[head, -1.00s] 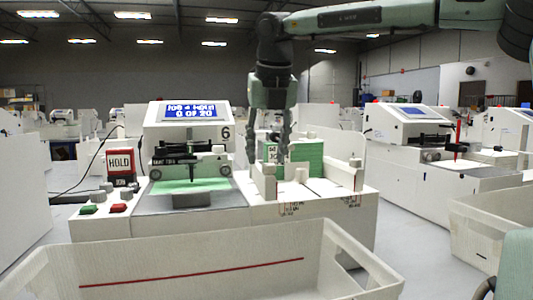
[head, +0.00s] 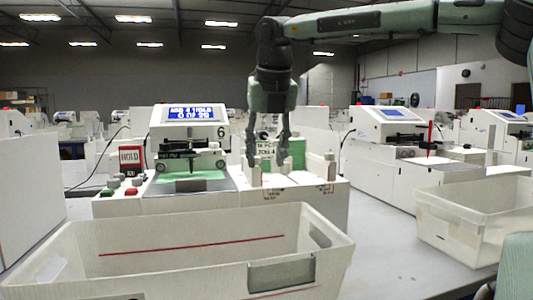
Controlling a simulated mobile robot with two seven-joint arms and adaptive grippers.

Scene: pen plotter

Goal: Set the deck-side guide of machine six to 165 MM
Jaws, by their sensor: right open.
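Machine six (head: 185,140) is a white plotter with a blue display (head: 194,114) reading "JOB 4 HOLD" and "0 OF 20", and a black "6" on its side. To the right of its green bed is a feed area with upright white guides. The guide nearest the deck (head: 254,176) stands at its left end, another guide (head: 330,168) at its right end. Scale markings (head: 285,191) on the front face are too small to read. My right gripper (head: 267,162) points down, open, its fingers in front of or around the left guide's top; contact cannot be told.
A HOLD sign (head: 131,160) and green and red buttons (head: 131,191) are on the machine's left. A large white bin (head: 200,265) with a red line stands in front. Another bin (head: 470,215) and another plotter (head: 400,140) stand right.

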